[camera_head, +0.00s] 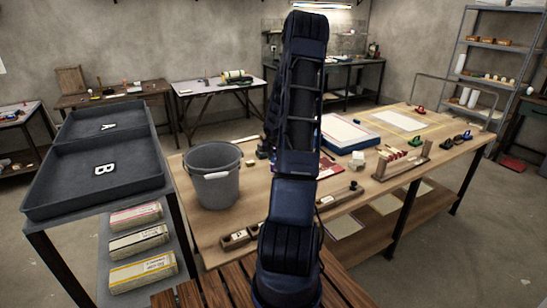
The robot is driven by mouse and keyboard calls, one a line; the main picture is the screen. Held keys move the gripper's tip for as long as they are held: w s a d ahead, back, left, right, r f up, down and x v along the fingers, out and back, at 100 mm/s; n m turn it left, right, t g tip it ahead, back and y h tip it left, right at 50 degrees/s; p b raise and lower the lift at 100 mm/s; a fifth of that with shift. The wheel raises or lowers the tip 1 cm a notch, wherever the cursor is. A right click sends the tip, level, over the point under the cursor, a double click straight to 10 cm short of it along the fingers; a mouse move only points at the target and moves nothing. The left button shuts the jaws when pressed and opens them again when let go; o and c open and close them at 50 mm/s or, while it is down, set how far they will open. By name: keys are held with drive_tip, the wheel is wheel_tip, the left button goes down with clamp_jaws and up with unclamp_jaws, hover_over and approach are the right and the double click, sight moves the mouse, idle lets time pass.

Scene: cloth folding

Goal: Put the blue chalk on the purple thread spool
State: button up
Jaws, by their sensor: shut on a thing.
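My arm stands upright across the middle of the view and bends back down behind itself, so my gripper is hidden behind its links. A small dark blue shape shows at the arm's left edge over the workbench, too small to tell what it is. I cannot make out the blue chalk or the purple thread spool. The wooden workbench (235,228) carries many small items, partly covered by my arm.
A grey bucket (212,180) stands on the workbench's left. Dark trays (95,172) marked A and B sit on a rack at left.

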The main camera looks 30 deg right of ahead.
drive_tip(key=shift+f, duration=0.1)
drive_tip(key=o, duration=1)
drive_tip(key=s+a+r+n, duration=0.1)
drive_tip(key=s+a+r, duration=0.25)
drive_tip(key=r, duration=0.35)
drive_tip(key=s+a+r+h, duration=0.1)
drive_tip(key=s+a+r, duration=0.25)
drive_tip(key=r, duration=0.35)
drive_tip(key=s+a+r+n, duration=0.1)
drive_tip(key=s+a+r, duration=0.2)
drive_tip(key=a+r, duration=0.35)
drive_tip(key=s+a+r+n+y, duration=0.1)
drive_tip(key=s+a+r, duration=0.3)
drive_tip(key=s, duration=0.5)
drive_tip(key=s+a+r+n+y, duration=0.1)
drive_tip(key=s+a+r, duration=0.3)
drive_tip(key=s+a, duration=0.3)
drive_tip(key=s+a+r+n+y, duration=0.1)
drive_tip(key=s+a+r, duration=0.3)
drive_tip(key=s, duration=0.7)
drive_tip(key=shift+s+a+r+t, duration=0.1)
drive_tip(key=shift+s+a+t, duration=0.1)
drive_tip(key=shift+a, duration=0.25)
drive_tip(key=shift+s+a+r+t, duration=0.1)
drive_tip(key=shift+s+a, duration=0.05)
drive_tip(key=shift+a, duration=0.25)
